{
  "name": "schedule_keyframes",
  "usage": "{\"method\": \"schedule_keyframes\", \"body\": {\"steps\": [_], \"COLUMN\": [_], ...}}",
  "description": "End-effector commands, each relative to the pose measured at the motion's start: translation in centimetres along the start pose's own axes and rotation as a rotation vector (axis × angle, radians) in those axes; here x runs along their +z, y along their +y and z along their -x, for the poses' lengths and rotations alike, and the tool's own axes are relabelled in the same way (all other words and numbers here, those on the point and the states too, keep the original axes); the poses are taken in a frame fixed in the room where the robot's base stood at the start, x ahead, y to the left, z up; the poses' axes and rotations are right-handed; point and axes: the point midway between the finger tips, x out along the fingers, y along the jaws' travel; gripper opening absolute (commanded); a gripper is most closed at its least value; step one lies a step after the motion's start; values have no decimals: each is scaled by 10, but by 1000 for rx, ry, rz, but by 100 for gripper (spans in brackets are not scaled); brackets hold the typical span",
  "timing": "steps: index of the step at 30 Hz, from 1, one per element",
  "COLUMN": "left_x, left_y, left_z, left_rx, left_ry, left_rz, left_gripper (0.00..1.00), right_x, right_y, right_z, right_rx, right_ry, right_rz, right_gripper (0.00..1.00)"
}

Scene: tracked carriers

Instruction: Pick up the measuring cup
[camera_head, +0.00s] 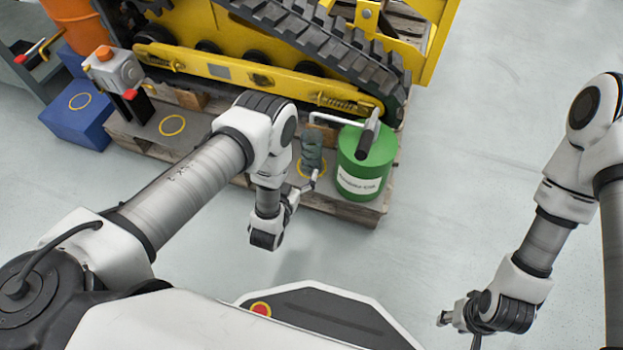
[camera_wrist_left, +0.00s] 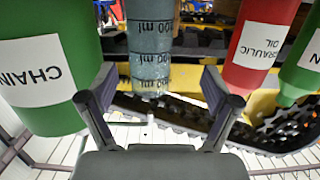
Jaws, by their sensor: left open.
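The measuring cup (camera_head: 312,150) is a clear, greyish cylinder in a yellow ring on the wooden pallet, left of a green can. In the left wrist view the measuring cup (camera_wrist_left: 149,50) shows inverted ml markings, and its far end is cut off by the frame. My left gripper (camera_head: 314,180) is open beside it on the near side. In the left wrist view the two fingers (camera_wrist_left: 160,84) stand apart, with the cup lined up in the gap ahead. I see no contact. My right gripper (camera_head: 450,320) is low at the right, away from the cup; its fingers are too small to judge.
A red hydraulic oil container (camera_wrist_left: 258,45) is on the cup's other side there. The yellow tracked carrier (camera_head: 230,70) stands behind. Floor at right is clear.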

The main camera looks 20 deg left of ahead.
Motion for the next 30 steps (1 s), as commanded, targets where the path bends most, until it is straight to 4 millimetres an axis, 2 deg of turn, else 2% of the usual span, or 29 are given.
{"method": "schedule_keyframes", "body": {"steps": [1, 3, 11, 16, 19, 27, 29, 30], "left_x": [25, 27, 18, 13, 8, 4, 4, 4], "left_y": [5, 9, 11, 14, 14, 14, 14, 14], "left_z": [-7, -9, -38, -66, -81, -86, -86, -86], "left_rx": [3, 4, 4, 5, 4, 4, 4, 4], "left_ry": [53, 109, 146, 146, 145, 140, 140, 140], "left_rz": [3, 7, 9, 9, 9, 9, 9, 9], "left_gripper": [89, 89, 89, 89, 89, 89, 68, 53], "right_x": [0, 0, -2, -2, -3, -3, -3, -3], "right_y": [0, 0, 0, 1, 1, 2, 2, 2], "right_z": [-30, -37, -51, -76, -82, -80, -80, -80], "right_rx": [0, 0, 0, 1, 1, 1, 1, 1], "right_ry": [1, 1, 4, 6, 7, 8, 8, 8], "right_rz": [0, 0, -2, -6, -9, -10, -10, -9], "right_gripper": [40, 40, 40, 40, 40, 40, 40, 40]}}
